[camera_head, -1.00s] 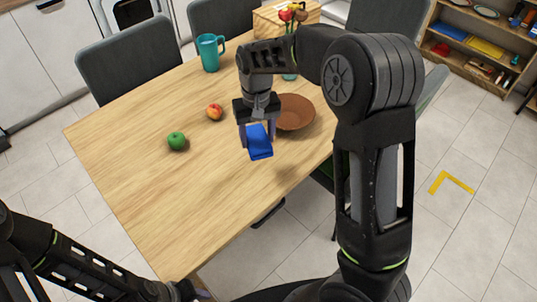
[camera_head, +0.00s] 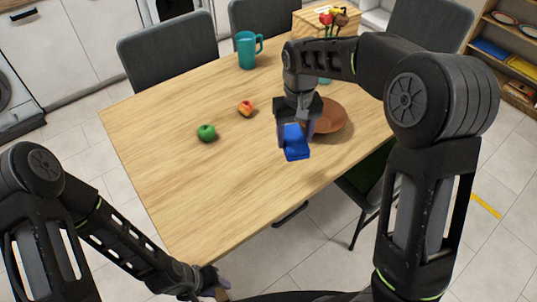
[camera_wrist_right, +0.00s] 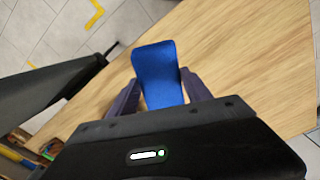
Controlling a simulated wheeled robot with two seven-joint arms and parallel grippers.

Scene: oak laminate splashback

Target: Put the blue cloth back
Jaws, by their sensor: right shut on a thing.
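The blue cloth (camera_head: 296,146) is a small folded piece held above the wooden table (camera_head: 180,180), just in front of a brown bowl. My right gripper (camera_head: 295,133) is shut on it. In the right wrist view the cloth (camera_wrist_right: 157,65) sticks out between the two fingers of my right gripper (camera_wrist_right: 160,90), with the tabletop behind it. My left gripper (camera_head: 216,286) is low at the table's near edge, away from the cloth. Its fingers are too little visible to tell their state.
The brown bowl (camera_head: 328,118), a green apple (camera_head: 206,133), a red-yellow fruit (camera_head: 246,108) and a teal mug (camera_head: 247,50) stand on the table. Grey chairs (camera_head: 168,53) surround it. A wooden shelf with a blue item (camera_head: 490,48) and a yellow item (camera_head: 523,67) stands at the right.

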